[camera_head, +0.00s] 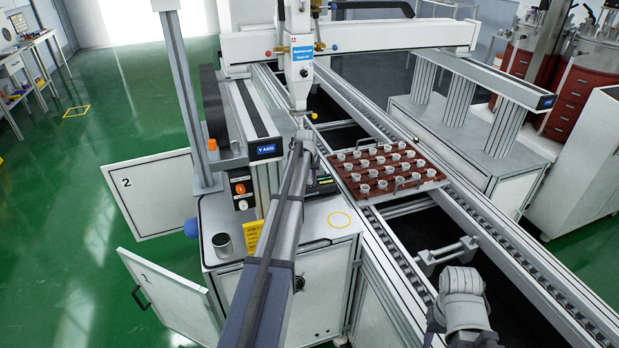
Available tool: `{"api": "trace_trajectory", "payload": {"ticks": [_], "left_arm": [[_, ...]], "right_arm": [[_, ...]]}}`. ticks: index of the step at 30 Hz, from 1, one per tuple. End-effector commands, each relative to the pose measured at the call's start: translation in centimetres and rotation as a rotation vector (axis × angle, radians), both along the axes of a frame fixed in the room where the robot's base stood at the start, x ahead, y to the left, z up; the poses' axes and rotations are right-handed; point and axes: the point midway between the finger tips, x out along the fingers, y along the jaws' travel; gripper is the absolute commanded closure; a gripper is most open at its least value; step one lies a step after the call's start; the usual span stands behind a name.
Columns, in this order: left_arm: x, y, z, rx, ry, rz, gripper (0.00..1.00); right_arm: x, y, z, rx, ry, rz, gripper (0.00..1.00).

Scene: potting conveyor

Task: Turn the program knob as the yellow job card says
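The yellow job card (252,236) stands on the cabinet top, partly behind my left arm; its writing is too small to read. A dark control box with a small green display (325,181) sits just right of my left forearm and is partly hidden by it. I cannot make out the program knob or its setting. My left gripper (307,146) is at the far end of that arm, beside this box and below the white dosing head; its fingers are too small to read.
A brown tray of white pots (388,172) rests on the conveyor rails. A panel with an orange button (240,188) is left of my arm. Cabinet doors hang open.

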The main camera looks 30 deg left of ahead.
Motion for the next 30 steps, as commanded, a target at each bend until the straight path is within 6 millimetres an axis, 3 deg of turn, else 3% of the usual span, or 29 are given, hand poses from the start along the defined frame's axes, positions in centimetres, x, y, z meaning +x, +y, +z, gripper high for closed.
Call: {"api": "trace_trajectory", "payload": {"ticks": [1, 8, 20, 30], "left_arm": [[-0.03, 0.04, 0.00, 0.001, 0.000, 0.000, 0.65], [-0.03, 0.03, -0.01, 0.000, 0.000, 0.001, 0.40], [-0.01, -0.08, -0.02, 0.000, 0.001, 0.056, 0.40], [0.15, -0.23, -0.02, 0.002, 0.003, 0.379, 0.40]], "right_arm": [[0.00, 0.00, 0.00, 0.000, 0.000, 0.000, 0.50], [0.00, 0.00, 0.00, 0.000, 0.000, 0.000, 0.50], [0.00, 0.00, 0.00, 0.000, 0.000, 0.000, 0.50], [0.00, 0.00, -0.01, 0.000, 0.000, 0.000, 0.50]]}}
